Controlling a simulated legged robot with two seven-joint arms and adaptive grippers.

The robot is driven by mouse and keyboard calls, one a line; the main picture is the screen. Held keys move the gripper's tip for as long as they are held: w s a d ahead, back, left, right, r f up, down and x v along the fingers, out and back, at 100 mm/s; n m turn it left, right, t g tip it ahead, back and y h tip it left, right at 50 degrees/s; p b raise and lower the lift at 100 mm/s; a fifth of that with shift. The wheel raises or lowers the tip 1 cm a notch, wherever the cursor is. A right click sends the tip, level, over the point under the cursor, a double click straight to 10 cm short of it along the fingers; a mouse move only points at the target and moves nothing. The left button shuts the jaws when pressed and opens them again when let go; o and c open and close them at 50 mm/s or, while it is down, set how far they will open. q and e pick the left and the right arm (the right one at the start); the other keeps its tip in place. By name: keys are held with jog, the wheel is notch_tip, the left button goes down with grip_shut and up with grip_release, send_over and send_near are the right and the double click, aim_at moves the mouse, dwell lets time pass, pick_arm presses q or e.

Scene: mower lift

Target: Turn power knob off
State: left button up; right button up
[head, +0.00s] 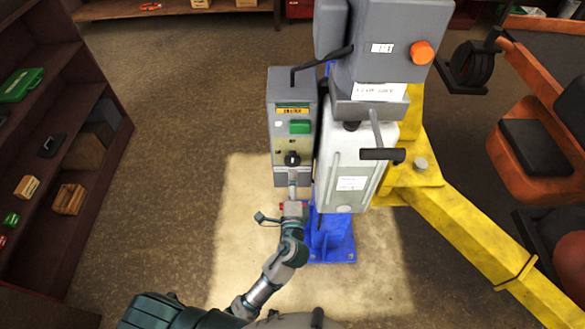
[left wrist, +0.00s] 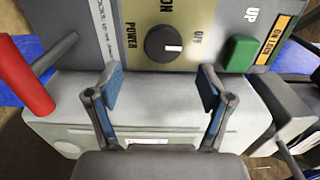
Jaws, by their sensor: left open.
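The power knob (left wrist: 170,43) is round and black with a white mark. In the left wrist view the mark points right, toward the side where OFF is printed; ON is printed above the knob. The knob (head: 292,159) is on the lower front of the grey control box (head: 283,110) in the head view. My left gripper (left wrist: 160,85) is open and empty. Its fingertips are spread wide below the knob in the wrist view, and I see no contact. In the head view the left gripper (head: 293,190) is just below the knob. My right gripper is not in view.
A green button (head: 300,127) is above the knob on the box. A white cover (head: 345,185) with a black-handled lever (head: 380,154) stands to the right. A yellow lift arm (head: 470,235) and blue base (head: 333,240) are near. The floor left of the box is open.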

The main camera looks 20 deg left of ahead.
pick_arm(q)
jog(key=shift+v, duration=1.8)
jog(key=s+a+f+n+g+h, duration=0.1)
jog(key=s+a+f+n+g, duration=0.35)
jog(key=f, duration=0.25)
jog(key=s+a+f+n+g, duration=0.4)
jog(key=s+f, duration=0.1)
jog(key=f, duration=0.3)
jog(key=s+f+n+g+h, duration=0.2)
jog(key=s+f+g, duration=0.1)
jog(key=s, duration=0.3)
jog(key=s+f+n+g+h, duration=0.2)
jog(key=s+n+g, duration=0.1)
jog(key=s, duration=0.4)
notch_tip(320, 180, down, 29)
jog(key=b, duration=0.5)
jog(key=s+a+f+g+b, duration=0.1)
jog(key=s+f+b, duration=0.1)
jog(key=s+f, duration=0.7)
jog(key=s+a+f+g+b, duration=0.1)
jog(key=s+f+b, duration=0.1)
jog(key=s+f, duration=0.7)
notch_tip(320, 180, down, 5)
jog(key=shift+s+a+m, duration=0.3)
jog(key=shift+a+m, duration=0.1)
jog(key=shift+m, duration=0.05)
